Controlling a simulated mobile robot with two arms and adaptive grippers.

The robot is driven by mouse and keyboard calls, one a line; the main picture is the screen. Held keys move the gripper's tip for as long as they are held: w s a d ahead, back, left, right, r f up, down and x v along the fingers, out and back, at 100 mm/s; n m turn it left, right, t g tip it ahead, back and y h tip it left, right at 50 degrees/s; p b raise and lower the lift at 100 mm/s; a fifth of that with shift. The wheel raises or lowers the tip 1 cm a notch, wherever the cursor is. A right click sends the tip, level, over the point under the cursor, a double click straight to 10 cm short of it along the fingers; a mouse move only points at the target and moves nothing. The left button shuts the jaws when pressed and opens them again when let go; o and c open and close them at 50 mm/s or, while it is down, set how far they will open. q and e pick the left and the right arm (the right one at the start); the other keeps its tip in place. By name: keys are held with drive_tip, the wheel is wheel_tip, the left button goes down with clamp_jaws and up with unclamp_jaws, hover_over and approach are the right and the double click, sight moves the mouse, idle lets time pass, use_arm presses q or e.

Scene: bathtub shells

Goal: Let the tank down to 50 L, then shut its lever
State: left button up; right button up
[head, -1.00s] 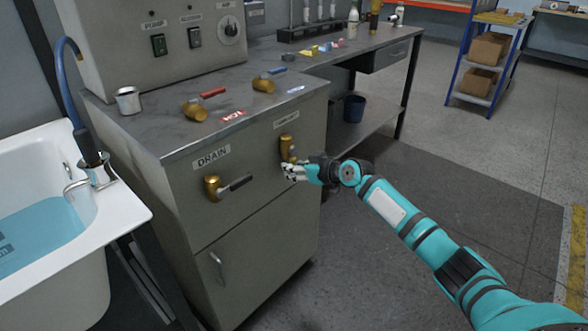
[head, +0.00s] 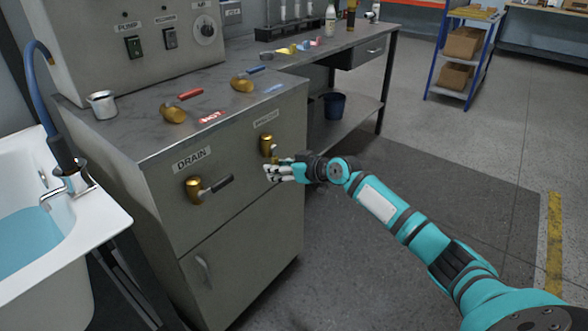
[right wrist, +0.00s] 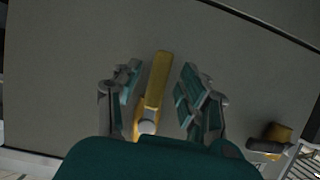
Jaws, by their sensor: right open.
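The white tub (head: 95,235) with blue water (head: 28,240) stands at the left of the head view, cut by the picture edge. The DRAIN valve (head: 194,190) is brass with a dark lever (head: 216,185) pointing right, on the cabinet front. A second brass valve (head: 267,145) is right of it, its label too small to read. My right gripper (head: 268,172) is just below and in front of that second valve. In the right wrist view the right gripper (right wrist: 161,72) is open, with a yellow lever (right wrist: 154,88) between its fingers. My left gripper is out of view.
On the cabinet top are a red-handled valve (head: 174,113) near a HOT label, a blue-handled valve (head: 242,84) and a metal cup (head: 102,105). A switch panel (head: 140,25) stands behind. The floor right of the cabinet is clear near my arm.

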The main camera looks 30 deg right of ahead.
drive_tip(key=v, duration=1)
drive_tip(key=shift+s+f, duration=0.1)
